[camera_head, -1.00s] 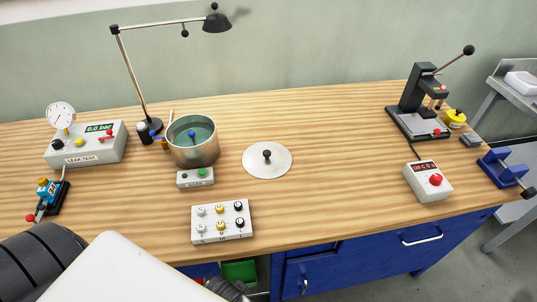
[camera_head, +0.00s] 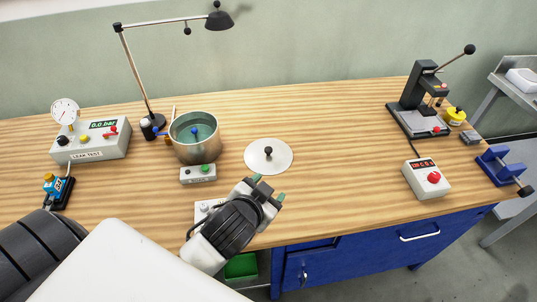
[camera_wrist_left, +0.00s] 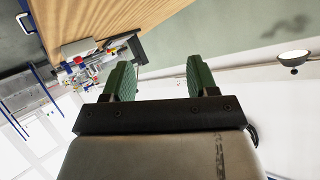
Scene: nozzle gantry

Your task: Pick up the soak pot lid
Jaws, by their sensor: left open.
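The soak pot lid (camera_head: 280,162) is a flat, pale round disc with a black knob (camera_head: 268,151) on top. It lies on the wooden bench, right of the metal soak pot (camera_head: 194,150), which stands uncovered with greenish liquid in it. My left gripper (camera_head: 268,188) is in front of the lid, near its front edge in the head view, empty and apart from the knob. In the left wrist view the green fingers (camera_wrist_left: 158,78) are spread with nothing between them; the lid does not show there. My right gripper is not in view.
A desk lamp (camera_head: 219,20) stands behind the pot. A leak test box (camera_head: 90,142) is at the left. A small button box (camera_head: 198,173) sits before the pot. My left arm partly covers a nozzle block (camera_head: 203,208). A press (camera_head: 419,107) and red-button box (camera_head: 427,180) stand at right. The bench right of the lid is clear.

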